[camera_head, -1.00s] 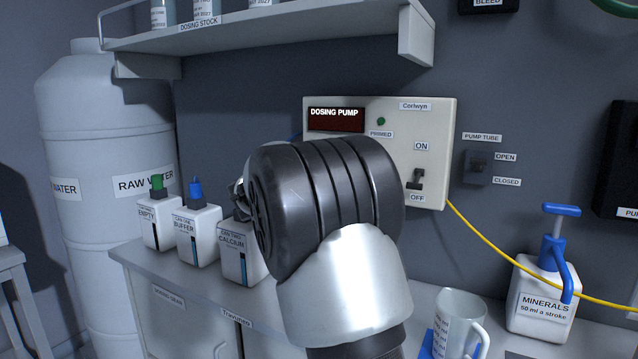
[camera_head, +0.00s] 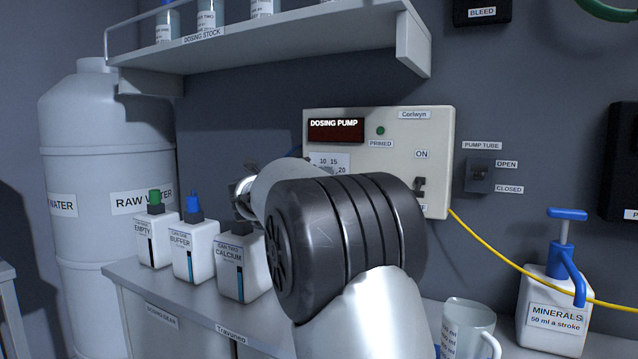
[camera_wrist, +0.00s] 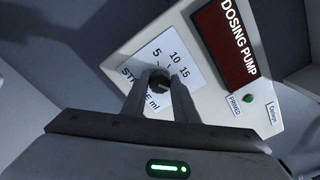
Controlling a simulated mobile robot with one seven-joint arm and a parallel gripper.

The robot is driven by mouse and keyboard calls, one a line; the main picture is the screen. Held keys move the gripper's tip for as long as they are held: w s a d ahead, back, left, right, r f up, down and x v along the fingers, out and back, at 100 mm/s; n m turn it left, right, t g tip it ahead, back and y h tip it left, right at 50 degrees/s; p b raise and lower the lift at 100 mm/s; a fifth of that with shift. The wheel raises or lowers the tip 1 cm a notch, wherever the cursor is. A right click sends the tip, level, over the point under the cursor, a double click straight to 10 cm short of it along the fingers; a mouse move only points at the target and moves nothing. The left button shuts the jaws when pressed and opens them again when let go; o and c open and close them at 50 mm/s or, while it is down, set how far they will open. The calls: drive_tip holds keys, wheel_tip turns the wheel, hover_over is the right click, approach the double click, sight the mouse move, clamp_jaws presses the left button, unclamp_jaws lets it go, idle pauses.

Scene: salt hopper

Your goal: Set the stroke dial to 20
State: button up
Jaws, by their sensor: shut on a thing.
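The dosing pump (camera_head: 389,145) is a pale box on the wall with a dark red display and an ON/OFF switch. Its stroke dial (camera_wrist: 158,80) is a small dark knob on a white scale plate (camera_wrist: 181,62), best seen in the wrist view. The marks 5, 10 and 15 show there; the head view shows 10, 15 and 20 on the plate (camera_head: 330,161). My gripper (camera_wrist: 157,88) is shut on the stroke dial, one finger on each side. My arm hides the dial in the head view. Where the dial points is too small to tell.
The pump's switch (camera_head: 419,189) is right of my arm. The calcium can (camera_head: 240,268), buffer can (camera_head: 195,252) and empty can (camera_head: 156,240) stand on the bench at left. A clear jug (camera_head: 468,328) and minerals bottle (camera_head: 553,318) stand at right. A shelf (camera_head: 270,52) overhangs above.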

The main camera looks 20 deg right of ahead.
idle(0.4)
drive_tip(key=o, duration=1.1)
drive_tip(key=shift+c, duration=0.2)
drive_tip(key=p+v, duration=0.1)
drive_tip(key=v, duration=1.6)
drive_tip(key=shift+a, duration=0.2)
drive_tip(key=shift+s, duration=0.15)
